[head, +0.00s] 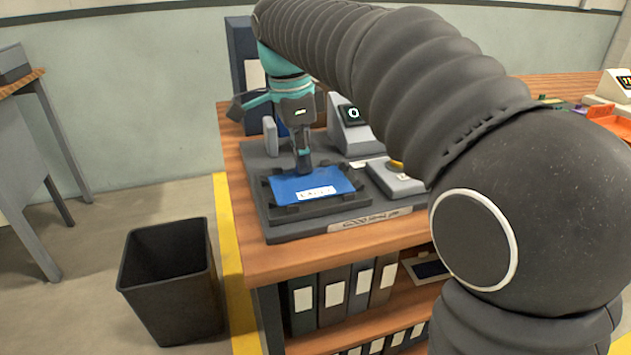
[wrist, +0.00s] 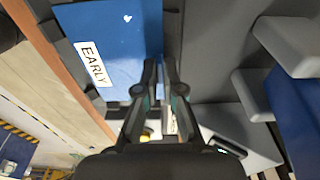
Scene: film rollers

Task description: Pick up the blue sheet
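The blue sheet (head: 332,178) lies flat on a dark tray-like fixture (head: 290,213) on the workbench. Its white label reads EARLY in the wrist view, where the sheet (wrist: 118,38) fills the upper left. My gripper (head: 304,168) points down over the far part of the sheet, left of its middle. In the wrist view a narrow gap shows between the fingertips (wrist: 159,64), with the sheet's edge seen in line with it. The gripper looks partly open and empty. I cannot tell whether the tips touch the sheet.
A grey device with a round display (head: 353,114) stands behind the sheet, and a grey box with a yellow button (head: 396,178) stands right of it. Binders (head: 333,295) fill the shelf below. A black bin (head: 170,280) stands on the floor at left.

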